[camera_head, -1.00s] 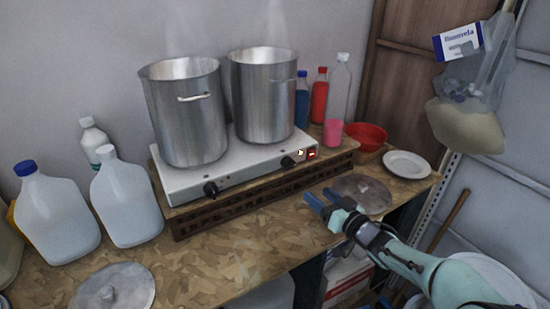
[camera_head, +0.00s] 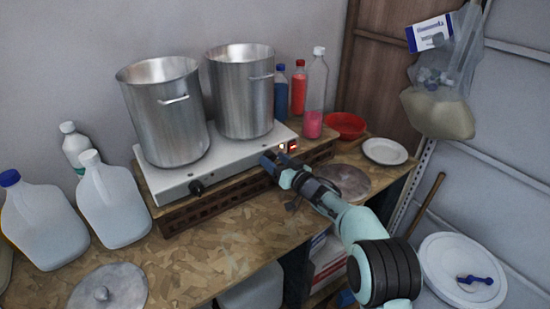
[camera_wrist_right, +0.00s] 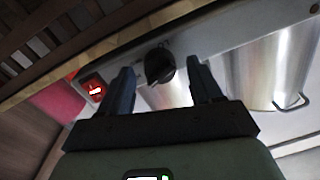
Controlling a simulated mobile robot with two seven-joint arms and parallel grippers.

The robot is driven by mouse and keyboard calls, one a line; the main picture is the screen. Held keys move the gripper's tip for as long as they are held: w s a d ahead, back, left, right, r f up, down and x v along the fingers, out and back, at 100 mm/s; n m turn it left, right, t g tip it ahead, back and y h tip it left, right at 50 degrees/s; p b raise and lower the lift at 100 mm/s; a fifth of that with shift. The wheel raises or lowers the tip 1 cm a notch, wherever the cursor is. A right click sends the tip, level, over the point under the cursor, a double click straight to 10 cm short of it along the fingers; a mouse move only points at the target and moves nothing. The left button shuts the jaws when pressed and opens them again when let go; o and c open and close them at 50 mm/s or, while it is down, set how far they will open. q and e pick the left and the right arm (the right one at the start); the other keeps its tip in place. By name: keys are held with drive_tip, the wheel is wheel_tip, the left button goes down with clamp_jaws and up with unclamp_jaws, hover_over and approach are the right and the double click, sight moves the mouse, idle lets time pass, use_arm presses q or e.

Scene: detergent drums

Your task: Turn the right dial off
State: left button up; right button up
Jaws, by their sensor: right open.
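The white double hotplate (camera_head: 170,185) carries two dials on its front face. The left dial (camera_head: 196,187) is black and uncovered. The right dial (camera_wrist_right: 159,65) is black and round, and shows in the right wrist view between my finger tips. In the head view my right gripper (camera_head: 268,162) covers it. The right gripper is open, with its fingers pointing at the hotplate front, one on either side of the dial; I cannot tell whether they touch it. A red lit switch (camera_head: 293,147) sits right of the dial, and glows in the right wrist view (camera_wrist_right: 94,88). My left gripper is not in view.
Two steel pots (camera_head: 167,112) (camera_head: 242,92) stand on the hotplate, which rests on a slatted wooden riser (camera_head: 205,208). Bottles, a red bowl (camera_head: 345,124) and a white plate (camera_head: 385,151) stand to the right. Pot lids (camera_head: 108,289) (camera_head: 342,181) lie on the table; its front middle is clear.

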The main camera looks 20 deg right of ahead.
drive_tip(key=shift+w, duration=0.15)
drive_tip(key=shift+a, duration=0.1)
drive_tip(key=c, duration=1)
drive_tip(key=shift+c, duration=0.2)
